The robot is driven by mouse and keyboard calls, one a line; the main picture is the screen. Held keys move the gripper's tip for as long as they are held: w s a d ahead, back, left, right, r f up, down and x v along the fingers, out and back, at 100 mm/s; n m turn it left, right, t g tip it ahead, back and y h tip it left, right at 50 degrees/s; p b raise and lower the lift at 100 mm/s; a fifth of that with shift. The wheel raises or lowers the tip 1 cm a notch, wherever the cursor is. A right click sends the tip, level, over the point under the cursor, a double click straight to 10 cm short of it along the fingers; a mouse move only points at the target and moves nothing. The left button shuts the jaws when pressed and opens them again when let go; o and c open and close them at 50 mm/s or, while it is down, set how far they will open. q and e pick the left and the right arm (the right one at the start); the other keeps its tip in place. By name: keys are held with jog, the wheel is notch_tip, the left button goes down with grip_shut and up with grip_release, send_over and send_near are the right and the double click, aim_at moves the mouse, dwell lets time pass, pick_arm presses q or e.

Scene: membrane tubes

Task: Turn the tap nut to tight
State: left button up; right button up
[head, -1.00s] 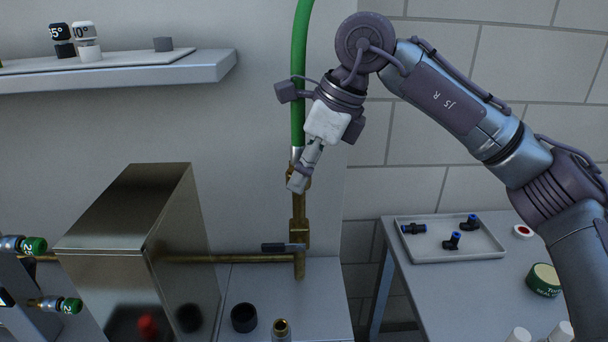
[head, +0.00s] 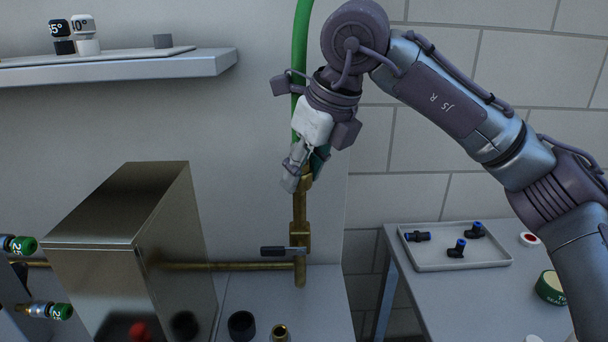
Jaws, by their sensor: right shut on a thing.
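A brass pipe (head: 300,212) stands upright near the middle, with a green hose (head: 302,40) rising above it. The brass tap nut (head: 306,182) is at the top of the pipe, below the hose, and is partly covered by my right gripper. My right gripper (head: 304,172) comes in from the upper right, tilted down, and is shut on the tap nut. One grey finger is in front and a dark teal pad shows to the right. The exact contact is hidden. My left gripper is not in view.
A lever valve with a dark handle (head: 274,251) sits lower on the pipe. A shiny metal box (head: 125,235) stands to the left. A shelf (head: 130,72) is at upper left. A tray (head: 490,257) with small black fittings lies on the right table.

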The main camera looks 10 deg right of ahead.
jog(key=shift+a+r+m+t+h+b, duration=0.1)
jog(key=shift+m+t+h+b, duration=0.3)
jog(key=shift+m, duration=0.95)
jog(key=shift+a+m+t+h+b, duration=0.1)
jog(key=shift+m+h+b, duration=0.55)
jog(key=shift+m, duration=0.7)
jog(key=shift+a+m+h+b, duration=0.1)
jog(key=shift+m+h+b, duration=0.55)
jog(key=shift+m, duration=1.25)
jog(key=shift+a+r+m+g+h+p, duration=0.15)
jog(key=shift+m+h, duration=0.25)
jog(key=shift+m, duration=0.7)
jog(key=shift+f+m+g+h+p, duration=0.1)
jog(key=shift+m+g+h+p, duration=0.25)
jog(key=shift+m, duration=0.75)
jog(key=shift+w+a+m+g+h+p, duration=0.1)
jog(key=shift+m+g+h+p, duration=0.25)
jog(key=shift+m, duration=1.05)
jog(key=shift+w+a+m+g+h+p, duration=0.1)
jog(key=shift+m+g+h+p, duration=0.25)
jog(key=shift+m, duration=1.35)
jog(key=o, duration=1.1)
jog(key=shift+o, duration=0.2)
